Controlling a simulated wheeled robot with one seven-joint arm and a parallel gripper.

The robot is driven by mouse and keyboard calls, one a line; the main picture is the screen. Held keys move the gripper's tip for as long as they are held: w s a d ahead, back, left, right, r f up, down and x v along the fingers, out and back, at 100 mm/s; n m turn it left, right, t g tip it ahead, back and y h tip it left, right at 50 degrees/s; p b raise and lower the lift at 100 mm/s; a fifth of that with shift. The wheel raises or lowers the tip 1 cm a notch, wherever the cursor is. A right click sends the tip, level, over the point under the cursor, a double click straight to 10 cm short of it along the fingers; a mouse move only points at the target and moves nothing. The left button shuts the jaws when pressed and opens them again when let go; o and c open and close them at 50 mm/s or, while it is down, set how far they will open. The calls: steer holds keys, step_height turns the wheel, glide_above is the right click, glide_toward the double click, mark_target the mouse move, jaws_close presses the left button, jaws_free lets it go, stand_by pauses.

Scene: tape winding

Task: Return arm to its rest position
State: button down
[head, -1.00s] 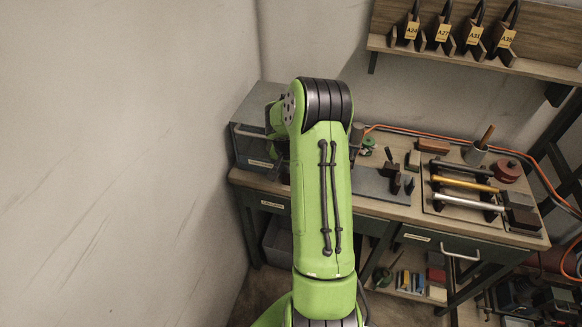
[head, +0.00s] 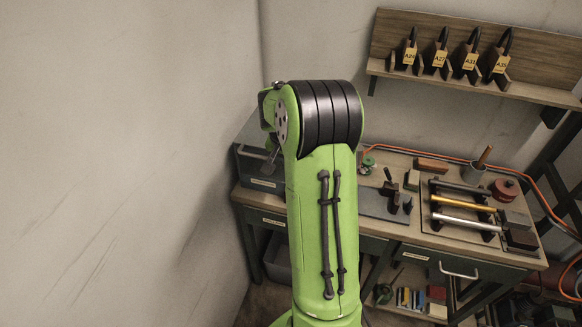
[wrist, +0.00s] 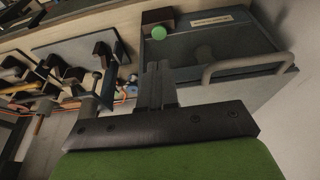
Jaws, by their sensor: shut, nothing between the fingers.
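My gripper (wrist: 160,84) shows in the wrist view with its two dark fingers together and nothing between them. It is in front of a grey metal box (wrist: 226,58) with a bar handle and a label. In the head view my green arm rises in the middle of the picture and hides most of the gripper. The arm stands in front of the left part of the workbench (head: 385,228).
Rods with yellow and silver handles lie on a rack (head: 462,212) at the right of the bench. A shelf (head: 470,80) with several labelled holders hangs on the back wall. A bare wall (head: 120,160) fills the left side. An orange cable runs along the bench's back.

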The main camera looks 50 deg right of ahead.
steer(key=shift+w, duration=0.1)
stand_by(0.4)
steer(key=s+a+r+n+t, duration=0.1)
steer(key=s+a+r+n, duration=0.2)
steer(key=a+r, duration=0.45)
steer(key=s+a+r+n+t, duration=0.1)
steer(key=s+a+r+n, duration=0.3)
steer(key=a, duration=0.7)
steer(key=s+a+r+n+t+y, duration=0.1)
steer(key=s+a+n, duration=0.4)
steer(key=s+a, duration=0.5)
steer(key=shift+s+a+t+y, duration=0.3)
steer(key=shift+s+t+y, duration=0.2)
steer(key=shift+s+y, duration=0.6)
steer(key=shift+r, duration=0.1)
steer(key=c, duration=1.8)
jaws_free()
